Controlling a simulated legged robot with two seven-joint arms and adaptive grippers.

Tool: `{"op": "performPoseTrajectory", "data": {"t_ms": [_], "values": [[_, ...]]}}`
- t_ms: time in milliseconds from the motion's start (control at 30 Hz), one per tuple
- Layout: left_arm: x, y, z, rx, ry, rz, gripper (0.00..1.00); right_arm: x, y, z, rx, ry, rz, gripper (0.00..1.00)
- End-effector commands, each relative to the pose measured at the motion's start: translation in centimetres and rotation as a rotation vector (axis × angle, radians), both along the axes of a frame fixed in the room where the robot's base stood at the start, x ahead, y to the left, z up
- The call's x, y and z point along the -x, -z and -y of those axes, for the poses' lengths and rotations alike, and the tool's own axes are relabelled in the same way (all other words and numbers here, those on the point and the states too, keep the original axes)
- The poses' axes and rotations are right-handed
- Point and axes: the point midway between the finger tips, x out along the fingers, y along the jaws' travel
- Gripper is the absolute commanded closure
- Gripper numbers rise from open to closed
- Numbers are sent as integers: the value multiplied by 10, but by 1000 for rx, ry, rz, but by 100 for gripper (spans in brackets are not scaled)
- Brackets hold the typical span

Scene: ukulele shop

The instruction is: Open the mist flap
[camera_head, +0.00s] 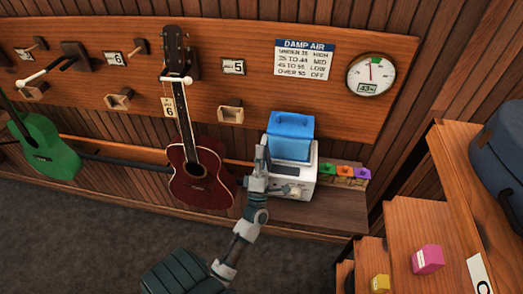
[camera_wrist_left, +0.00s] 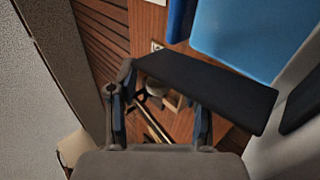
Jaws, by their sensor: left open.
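The humidifier stands on a low wooden shelf against the wall, with a blue tank (camera_head: 290,135) on a white base (camera_head: 298,183). The blue tank also fills the upper right of the left wrist view (camera_wrist_left: 250,30). I cannot make out the mist flap for certain. My left gripper (camera_head: 261,160) is at the left front side of the humidifier, pointing up. I cannot tell whether it touches. Its jaws (camera_wrist_left: 160,100) are open. A dark flat piece (camera_wrist_left: 215,90) crosses in front of them, and I cannot tell what it belongs to. My right gripper is not in view.
A red ukulele (camera_head: 198,178) hangs left of the humidifier, a green one (camera_head: 45,150) farther left. Small coloured blocks (camera_head: 344,172) sit right of the base. A wooden stepped stand (camera_head: 415,215) rises at right. A DAMP AIR chart (camera_head: 304,60) and dial (camera_head: 371,74) are above.

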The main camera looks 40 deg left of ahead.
Motion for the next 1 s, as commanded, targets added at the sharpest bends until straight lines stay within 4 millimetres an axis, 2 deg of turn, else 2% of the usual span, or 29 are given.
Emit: {"op": "performPoseTrajectory", "data": {"t_ms": [300, 500, 900, 933, 1000], "values": [[38, 49, 26, 1, 2, -7, 50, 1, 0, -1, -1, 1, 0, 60], [57, 74, 40, 3, 1, -6, 50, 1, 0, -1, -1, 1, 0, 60], [65, 82, 45, 2, 0, -3, 50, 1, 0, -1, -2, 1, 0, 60], [65, 82, 45, 2, 0, -3, 53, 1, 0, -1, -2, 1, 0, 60], [64, 81, 45, 2, 5, -4, 70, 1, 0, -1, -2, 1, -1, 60]]}}
